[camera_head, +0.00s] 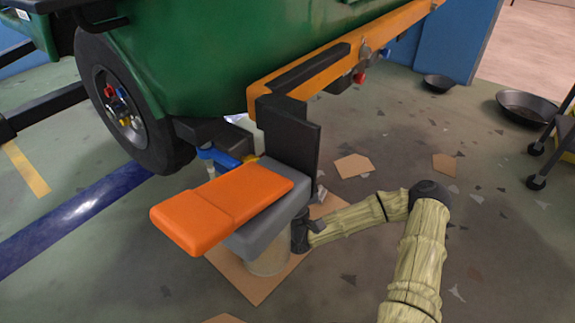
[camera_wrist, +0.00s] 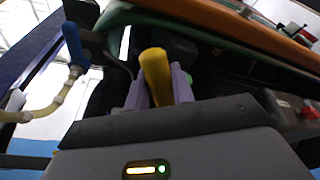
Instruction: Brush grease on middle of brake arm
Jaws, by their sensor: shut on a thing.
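My gripper (camera_wrist: 159,88) shows in the wrist view with its pale purple fingers shut on a yellow handle (camera_wrist: 153,68), which looks like the grease brush's. The handle tilts slightly, and its bristle end is hidden. A small yellow bit (camera_head: 250,158) under the vehicle in the head view may be the same handle. A blue part (camera_head: 219,157) lies just left of it; a blue piece (camera_wrist: 72,43) also shows left of the handle in the wrist view. I cannot tell which part is the brake arm, or whether the brush touches it. My fingers are hidden in the head view.
The green rickshaw (camera_head: 190,50) stands above my arm, with a black wheel (camera_head: 122,105) at left and an orange frame bar (camera_head: 350,50) at right. Dark pans (camera_head: 527,104) and a wheeled cart (camera_head: 563,130) stand at the right.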

